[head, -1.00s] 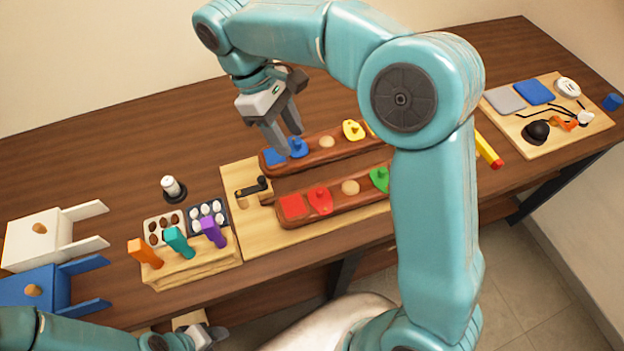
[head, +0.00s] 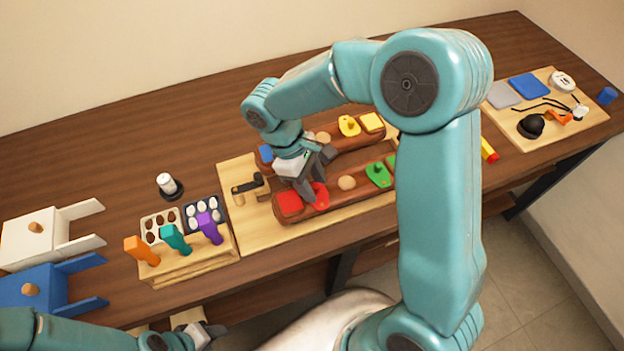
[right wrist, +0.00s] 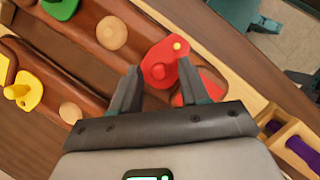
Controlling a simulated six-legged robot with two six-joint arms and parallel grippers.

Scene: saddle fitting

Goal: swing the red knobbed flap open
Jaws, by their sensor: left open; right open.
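The red knobbed flap (head: 321,198) lies on the near brown wooden bar, just right of a red square (head: 288,203). It also shows in the right wrist view (right wrist: 170,52), with a red knob and a small yellow dot. My right gripper (head: 314,183) is open above the flap and partly hides it in the head view. In the right wrist view its fingertips (right wrist: 157,74) stand either side of the knob; I cannot tell whether they touch it. My left gripper (head: 207,335) is open and empty at the lower left, in front of the table.
A green knobbed flap (head: 378,174) and a wooden knob (head: 347,183) sit on the same bar. A yellow flap (head: 349,126) is on the far bar. A black handle (head: 246,187) and a rack of coloured pegs (head: 190,260) stand to the left.

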